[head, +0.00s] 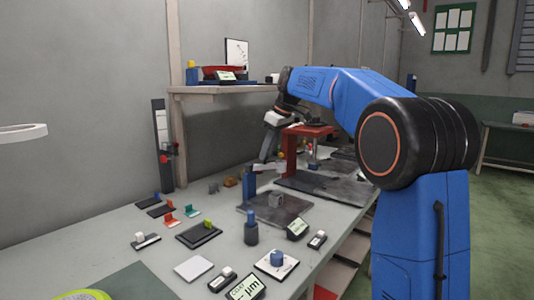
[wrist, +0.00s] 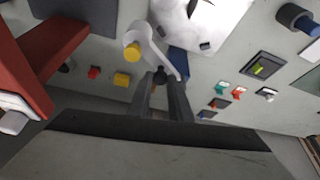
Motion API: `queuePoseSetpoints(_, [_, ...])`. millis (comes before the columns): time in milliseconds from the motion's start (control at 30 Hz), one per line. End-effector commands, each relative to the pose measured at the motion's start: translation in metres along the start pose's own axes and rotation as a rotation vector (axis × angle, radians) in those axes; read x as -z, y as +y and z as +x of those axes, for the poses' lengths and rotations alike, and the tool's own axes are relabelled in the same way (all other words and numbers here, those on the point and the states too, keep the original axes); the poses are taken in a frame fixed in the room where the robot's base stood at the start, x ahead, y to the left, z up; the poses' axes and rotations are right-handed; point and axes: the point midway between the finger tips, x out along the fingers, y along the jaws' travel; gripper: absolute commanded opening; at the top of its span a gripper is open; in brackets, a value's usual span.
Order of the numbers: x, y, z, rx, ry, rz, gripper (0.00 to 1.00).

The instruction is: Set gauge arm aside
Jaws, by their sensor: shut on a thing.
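My gripper (head: 266,156) hangs above the bench, left of the red stand (head: 307,130), with its fingers pointing down. In the wrist view my gripper (wrist: 163,92) has its two dark fingers close together. They appear shut on a light grey arm with a yellow round end, which I take as the gauge arm (wrist: 160,48). The exact grip point is partly hidden by the fingers. In the head view the held arm is hard to tell apart from my gripper. The red stand also shows at the left of the wrist view (wrist: 50,55).
A dark plate (head: 245,212) with a grey block lies below. A blue post (head: 249,187) stands close by, beside a dark cylinder (head: 251,232). A wall shelf (head: 225,89) is behind. Small tools and displays fill the front; pale bench (head: 125,222) shows at the left.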

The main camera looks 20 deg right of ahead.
Motion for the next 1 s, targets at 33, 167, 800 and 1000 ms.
queuePoseSetpoints(33, [0.002, 0.004, 0.001, 0.015, 0.0, -0.037, 0.0])
queuePoseSetpoints(167, [0.007, 0.009, 0.004, 0.059, 0.0, -0.141, 0.0])
queuePoseSetpoints(800, [0.021, 0.018, 0.009, 0.172, -0.002, -0.417, 0.0])
queuePoseSetpoints(1000, [0.021, 0.018, 0.009, 0.176, -0.001, -0.428, 0.0])
